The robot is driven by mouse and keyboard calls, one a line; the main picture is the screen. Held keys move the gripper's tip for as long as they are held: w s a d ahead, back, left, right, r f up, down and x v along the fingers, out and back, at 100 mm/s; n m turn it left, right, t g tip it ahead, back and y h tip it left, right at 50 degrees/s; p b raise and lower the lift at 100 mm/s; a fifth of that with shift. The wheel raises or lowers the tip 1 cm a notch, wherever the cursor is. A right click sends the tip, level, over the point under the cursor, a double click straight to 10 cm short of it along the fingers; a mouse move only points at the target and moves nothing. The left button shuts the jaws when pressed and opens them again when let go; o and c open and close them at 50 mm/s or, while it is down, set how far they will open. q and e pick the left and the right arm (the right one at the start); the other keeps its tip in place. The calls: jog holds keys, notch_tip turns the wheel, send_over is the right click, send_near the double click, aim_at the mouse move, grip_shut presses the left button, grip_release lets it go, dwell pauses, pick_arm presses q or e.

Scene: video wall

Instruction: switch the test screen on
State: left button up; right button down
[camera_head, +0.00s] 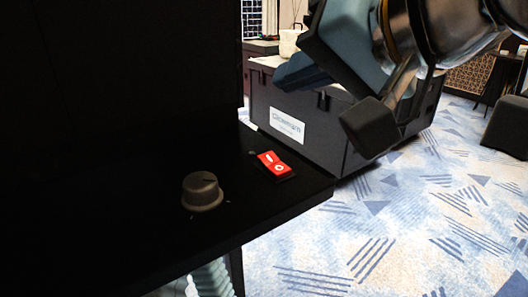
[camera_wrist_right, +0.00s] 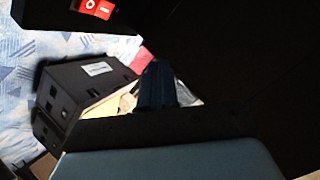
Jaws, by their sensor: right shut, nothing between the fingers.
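A red rocker switch (camera_head: 273,164) with white marks for on and off sits near the right end of a black shelf (camera_head: 250,215). I cannot tell which side of it is pressed. It also shows at the top edge of the right wrist view (camera_wrist_right: 97,8). A grey round knob (camera_head: 202,190) stands on the shelf to its left. The tall black surface (camera_head: 120,80) behind the shelf is dark. My right gripper (camera_head: 290,76) is shut and empty, above and beyond the switch, apart from it. Its blue fingers show in the right wrist view (camera_wrist_right: 156,86). My left gripper is not in view.
A black case (camera_head: 325,145) with a white label (camera_head: 287,126) stands on the floor behind the shelf. A dark seat-like block (camera_head: 507,130) stands at the right edge.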

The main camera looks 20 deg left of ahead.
aim_at(276, 164)
jog(key=f+b, duration=0.2)
jog(key=w+a+f+b, duration=0.1)
jog(key=f+b, duration=0.1)
jog(key=f, duration=0.1)
jog(key=a+f+b, duration=0.1)
jog(key=f+b, duration=0.1)
jog(key=f, duration=0.1)
jog(key=shift+w+b, duration=0.25)
jog(key=shift+b, duration=0.05)
jog(key=shift+w+f, duration=0.1)
jog(key=shift+f, duration=0.15)
dwell(1.6)
jog(key=shift+a+f+b, duration=0.15)
jog(key=shift+f+b, duration=0.2)
jog(key=shift+b, duration=0.1)
jog(key=shift+w+a+f, duration=0.1)
jog(key=shift+f, duration=0.25)
dwell(0.4)
jog(key=shift+r, duration=0.15)
jog(key=shift+d+r+p, duration=0.2)
jog(key=shift+r+p, duration=0.25)
jog(key=shift+r, duration=0.2)
jog(key=shift+r, duration=0.1)
